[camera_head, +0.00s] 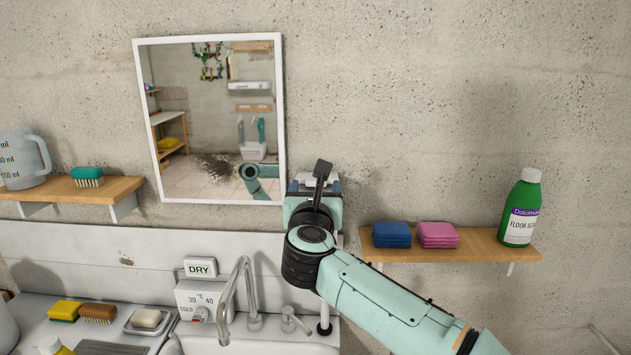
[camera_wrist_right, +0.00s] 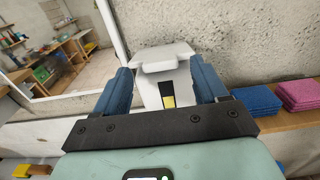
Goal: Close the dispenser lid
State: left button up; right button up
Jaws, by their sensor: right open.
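The dispenser (camera_wrist_right: 178,78) is a pale grey-white box at the wall, with a dark slot showing yellow on its front. Its lid (camera_wrist_right: 165,56) is the wider white piece on top; I cannot tell whether it is fully down. In the head view the dispenser is mostly hidden behind my right gripper (camera_head: 316,186). In the right wrist view that gripper (camera_wrist_right: 161,68) is open, its two blue fingers on either side of the dispenser. I cannot tell whether they touch it. My left gripper is not in view.
A mirror (camera_head: 211,192) hangs left of the dispenser. Below are a faucet (camera_head: 243,290), a sink and a DRY sign (camera_head: 200,267).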

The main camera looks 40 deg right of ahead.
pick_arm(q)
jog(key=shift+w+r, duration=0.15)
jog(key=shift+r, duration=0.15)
pick_arm(e)
jog(key=shift+x, duration=0.9)
grip_shut()
pick_arm(q)
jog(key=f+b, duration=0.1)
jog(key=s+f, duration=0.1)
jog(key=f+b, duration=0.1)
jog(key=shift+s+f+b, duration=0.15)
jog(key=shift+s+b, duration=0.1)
jog(key=shift+b, duration=0.1)
pick_arm(e)
notch_tip(320, 180, down, 3)
jog(key=shift+a, duration=0.1)
grip_release()
jog(key=shift+s+r, duration=0.1)
